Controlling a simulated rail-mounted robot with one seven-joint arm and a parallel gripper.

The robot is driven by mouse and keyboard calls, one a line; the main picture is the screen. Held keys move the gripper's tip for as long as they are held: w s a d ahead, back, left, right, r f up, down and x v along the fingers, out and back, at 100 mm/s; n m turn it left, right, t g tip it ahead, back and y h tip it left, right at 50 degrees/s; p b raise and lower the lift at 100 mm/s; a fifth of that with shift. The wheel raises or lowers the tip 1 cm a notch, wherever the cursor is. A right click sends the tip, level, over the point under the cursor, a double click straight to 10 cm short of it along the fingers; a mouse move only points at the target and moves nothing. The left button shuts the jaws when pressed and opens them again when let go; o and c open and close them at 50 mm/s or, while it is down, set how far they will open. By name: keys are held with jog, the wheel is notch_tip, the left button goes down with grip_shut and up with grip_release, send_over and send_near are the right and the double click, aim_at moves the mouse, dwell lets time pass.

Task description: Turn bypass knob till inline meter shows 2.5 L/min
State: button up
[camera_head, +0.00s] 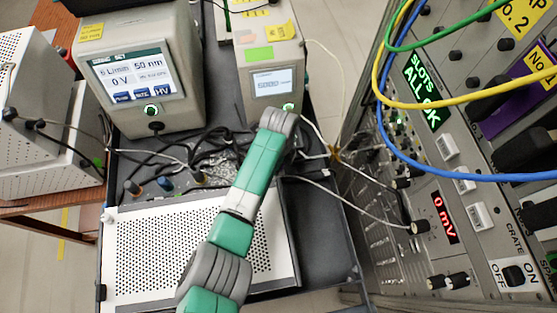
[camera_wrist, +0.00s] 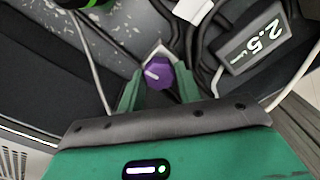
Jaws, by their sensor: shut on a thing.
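The purple bypass knob (camera_wrist: 158,76) shows in the wrist view, with a white pointer mark on its top. My gripper (camera_wrist: 157,84) is shut on it, one green finger on each side. The inline meter (camera_wrist: 254,44) is a dark box to the right of the knob, among cables. Its lit display reads 2.5, with small unit text beside it. In the head view my arm reaches over the dark cart, and its links hide the knob, the gripper fingers and the meter.
Dark cables and pale tubes (camera_head: 318,183) run around the work spot. A screened instrument (camera_head: 140,75) and another box (camera_head: 265,75) stand behind. A perforated white panel (camera_head: 150,250) lies at the front. A rack (camera_head: 465,150) with hanging coloured cables stands close on the right.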

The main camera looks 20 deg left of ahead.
jog(key=shift+r+m, duration=0.1)
jog(key=shift+m, duration=0.9)
jog(key=o, duration=1)
notch_tip(320, 180, up, 8)
jog(key=shift+f+p, duration=0.15)
jog(key=shift+p, duration=0.85)
